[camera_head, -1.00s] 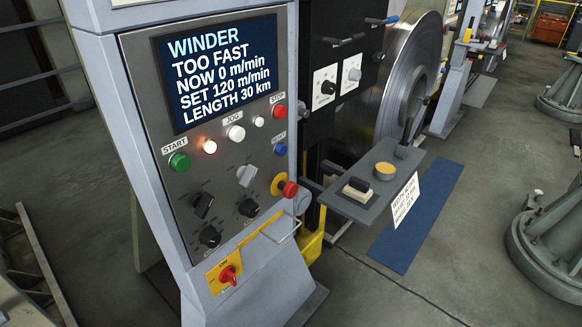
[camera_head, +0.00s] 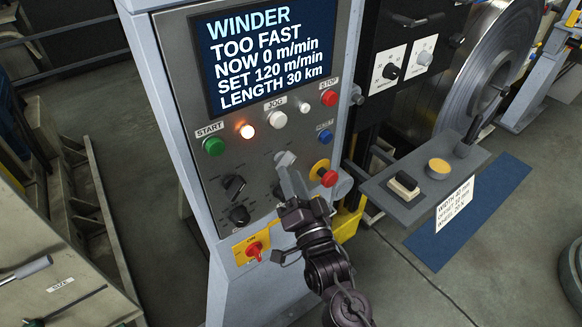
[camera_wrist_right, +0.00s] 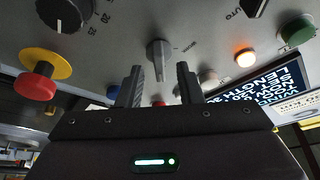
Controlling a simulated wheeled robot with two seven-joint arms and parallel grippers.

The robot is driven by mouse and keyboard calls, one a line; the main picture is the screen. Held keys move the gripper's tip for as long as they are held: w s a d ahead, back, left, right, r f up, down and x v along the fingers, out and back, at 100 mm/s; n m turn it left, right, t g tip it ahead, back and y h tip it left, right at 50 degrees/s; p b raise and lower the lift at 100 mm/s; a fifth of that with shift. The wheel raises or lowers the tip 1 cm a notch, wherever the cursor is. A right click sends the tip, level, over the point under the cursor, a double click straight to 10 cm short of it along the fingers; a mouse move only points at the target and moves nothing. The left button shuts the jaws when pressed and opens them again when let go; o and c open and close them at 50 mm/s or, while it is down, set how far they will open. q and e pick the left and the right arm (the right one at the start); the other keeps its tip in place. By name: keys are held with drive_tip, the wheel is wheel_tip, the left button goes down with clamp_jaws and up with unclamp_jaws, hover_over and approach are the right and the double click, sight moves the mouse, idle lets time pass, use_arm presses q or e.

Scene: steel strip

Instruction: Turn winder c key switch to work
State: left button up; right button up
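The winder panel (camera_head: 222,130) stands upright in the head view, its screen (camera_head: 265,50) reading "WINDER TOO FAST NOW 0 m/min". A small grey switch knob (camera_head: 285,158), seemingly the key switch, sits in the middle of the panel. My right gripper (camera_head: 288,180) is just in front of and below this knob and partly covers the area around it. In the right wrist view the gripper (camera_wrist_right: 159,73) is open, and the grey knob (camera_wrist_right: 159,52) shows beyond and between its fingertips. Contact cannot be told. My left gripper is not in view.
Black knobs (camera_head: 234,187), a yellow-collared red button (camera_head: 328,177) and a red switch (camera_head: 254,251) surround the spot. A lit lamp (camera_head: 247,131) and green start button (camera_head: 214,146) are at left. A small shelf (camera_head: 415,205) juts out at right.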

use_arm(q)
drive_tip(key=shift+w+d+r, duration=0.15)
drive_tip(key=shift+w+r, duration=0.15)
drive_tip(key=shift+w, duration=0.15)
use_arm(e)
drive_tip(key=shift+x, duration=1.05)
drive_tip(key=shift+c, duration=0.3)
clamp_jaws()
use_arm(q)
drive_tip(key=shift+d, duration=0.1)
